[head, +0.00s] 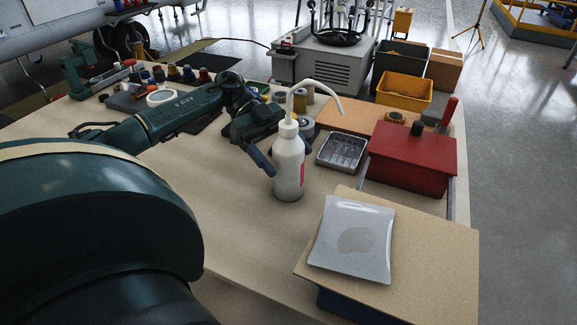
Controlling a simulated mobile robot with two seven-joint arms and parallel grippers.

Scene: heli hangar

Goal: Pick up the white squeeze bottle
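The white squeeze bottle (289,172) stands upright on the workbench, with a bent white spout on top and a red label patch on its right side. My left gripper (285,157) reaches in from the left at bottle height. Its fingers are spread, one at the bottle's left and the other partly hidden behind its right side. The bottle is between them, and I cannot tell whether either finger touches it. My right gripper is not in view.
A metal tray (341,152) and red toolbox (412,160) stand right of the bottle. Jars and tools crowd the back left. Bench space (235,215) left of the bottle is clear.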

